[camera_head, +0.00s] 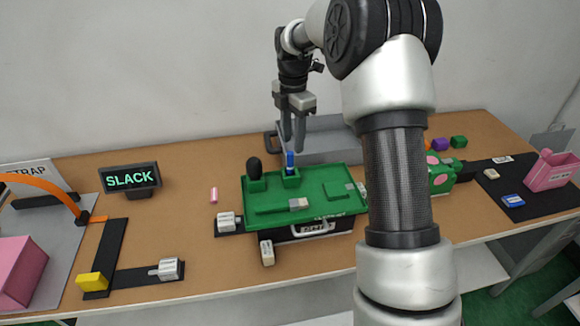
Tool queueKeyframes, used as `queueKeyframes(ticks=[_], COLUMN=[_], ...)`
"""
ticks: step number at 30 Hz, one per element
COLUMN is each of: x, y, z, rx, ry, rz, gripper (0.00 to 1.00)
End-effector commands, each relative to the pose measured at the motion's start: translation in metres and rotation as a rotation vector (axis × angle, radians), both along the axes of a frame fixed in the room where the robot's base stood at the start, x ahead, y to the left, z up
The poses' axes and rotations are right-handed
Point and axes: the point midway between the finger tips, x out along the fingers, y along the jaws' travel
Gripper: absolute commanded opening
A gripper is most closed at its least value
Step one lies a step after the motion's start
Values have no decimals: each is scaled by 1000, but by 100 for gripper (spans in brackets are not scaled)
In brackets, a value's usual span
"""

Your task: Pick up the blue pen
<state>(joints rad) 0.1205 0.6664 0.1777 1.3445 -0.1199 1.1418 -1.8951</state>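The blue pen (290,158) stands upright in a green holder block on the green board (325,203) in the middle of the table. My gripper (292,146) points down from above, with its fingertips at the height of the pen's upper part. The fingers look a little apart, with the pen at or just below their tips. I cannot tell whether they touch the pen.
A black rounded knob (254,168) stands just left of the pen on the same board. A grey tray (325,140) lies behind the board. A SLACK display (130,178) and a small pink cylinder (214,195) are to the left. Bare table lies around the pink cylinder.

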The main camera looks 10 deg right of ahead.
Motion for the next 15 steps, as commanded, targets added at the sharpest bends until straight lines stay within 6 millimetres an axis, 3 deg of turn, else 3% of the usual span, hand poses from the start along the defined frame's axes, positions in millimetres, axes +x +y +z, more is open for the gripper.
queueKeyframes(ticks=[3, 11, 15], x=[0, 1, 3], y=[0, 2, 7], z=[-18, -36, -58], rx=[-1, 0, -1], ry=[2, 0, 2], rz=[-1, -1, -1], gripper=[38, 38, 38])
